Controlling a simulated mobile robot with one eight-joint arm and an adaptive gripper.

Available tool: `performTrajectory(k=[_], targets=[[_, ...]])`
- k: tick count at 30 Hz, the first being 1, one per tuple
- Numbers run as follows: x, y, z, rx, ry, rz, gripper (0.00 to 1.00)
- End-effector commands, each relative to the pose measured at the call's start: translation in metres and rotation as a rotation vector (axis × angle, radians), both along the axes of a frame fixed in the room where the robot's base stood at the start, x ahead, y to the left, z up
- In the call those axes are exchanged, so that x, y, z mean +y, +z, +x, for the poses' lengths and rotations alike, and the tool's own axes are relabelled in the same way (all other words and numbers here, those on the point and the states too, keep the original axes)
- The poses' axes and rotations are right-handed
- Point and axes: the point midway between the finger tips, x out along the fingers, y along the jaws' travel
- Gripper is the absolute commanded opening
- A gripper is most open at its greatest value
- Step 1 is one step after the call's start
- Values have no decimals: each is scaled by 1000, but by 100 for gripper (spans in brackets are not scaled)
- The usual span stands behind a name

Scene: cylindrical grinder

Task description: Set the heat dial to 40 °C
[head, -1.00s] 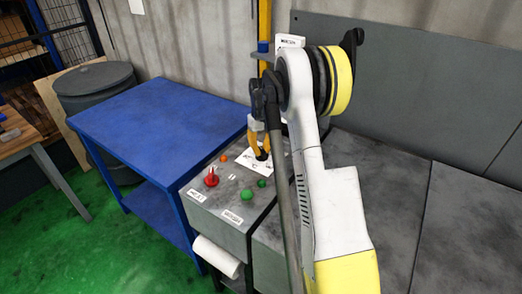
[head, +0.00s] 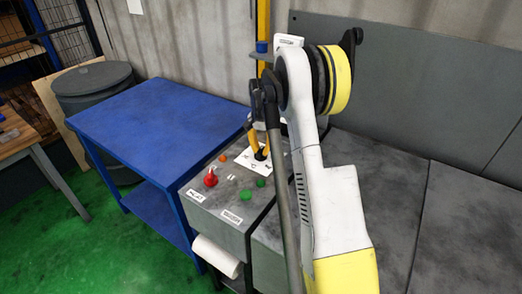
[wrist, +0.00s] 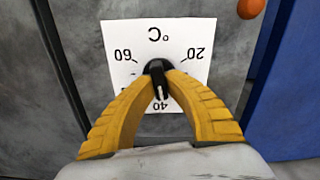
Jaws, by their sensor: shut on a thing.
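The heat dial is a black knob (wrist: 157,67) on a white plate (wrist: 118,38) marked °C with 20, 40 and 60. In the wrist view the plate appears upside down. The knob's light pointer line points down at the 40 mark, which is partly covered. My gripper (wrist: 160,78) has its yellow fingers shut on the knob, one on each side. In the head view my gripper (head: 260,148) comes down over the plate (head: 247,159) on the grey control box, and my arm hides part of it.
A red knob (head: 211,178), an orange button (head: 223,158) and green buttons (head: 246,195) stand near the dial. A blue table (head: 150,120) is to the left. A yellow post (head: 264,22) rises behind.

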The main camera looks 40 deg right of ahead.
Motion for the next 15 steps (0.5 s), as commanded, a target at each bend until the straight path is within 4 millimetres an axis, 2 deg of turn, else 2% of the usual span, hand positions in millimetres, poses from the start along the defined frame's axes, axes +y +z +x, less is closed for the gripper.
performTrajectory(k=[6,15], targets=[[0,0,-1,1,-107,0,0],[0,0,-1,1,-170,0,0]])
